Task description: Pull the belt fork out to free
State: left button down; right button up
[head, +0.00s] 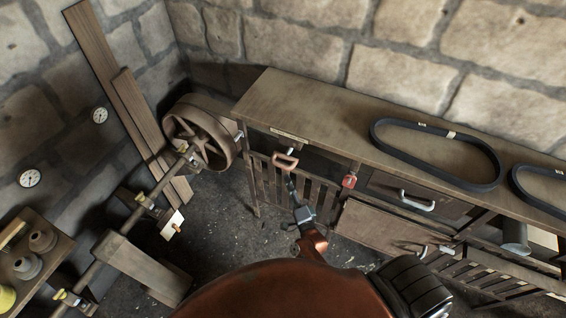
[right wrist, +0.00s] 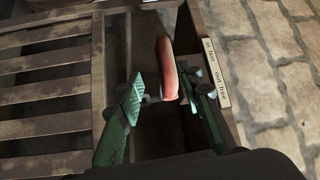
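The belt fork's red-orange handle (head: 286,160) sticks out at the front left of the workbench, under a small label plate (head: 290,136). My right gripper (head: 291,179) reaches up to the handle from below. In the right wrist view its green fingers (right wrist: 163,96) are apart, with the handle between or just beyond their tips. A gap shows beside the left finger; contact on the right side cannot be told. My left gripper is not in view.
The workbench (head: 305,100) carries two black belts (head: 437,180) at the right. A spoked pulley (head: 200,133) on a shaft stands left of the bench. A red tag (head: 349,181) hangs right of the handle. Slatted rails (right wrist: 45,95) lie left of the fingers.

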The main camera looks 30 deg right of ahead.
aim_at(282, 166)
jog(key=w, duration=0.2)
jog(key=w+d+r, duration=0.1)
jog(key=w, duration=0.2)
jog(key=w+r+p, duration=0.1)
jog(key=w, duration=0.2)
jog(key=shift+d+r, duration=0.1)
jog(key=shift+d, duration=0.05)
jog(key=shift+s, duration=0.1)
jog(key=shift+c, duration=0.3)
grip_shut()
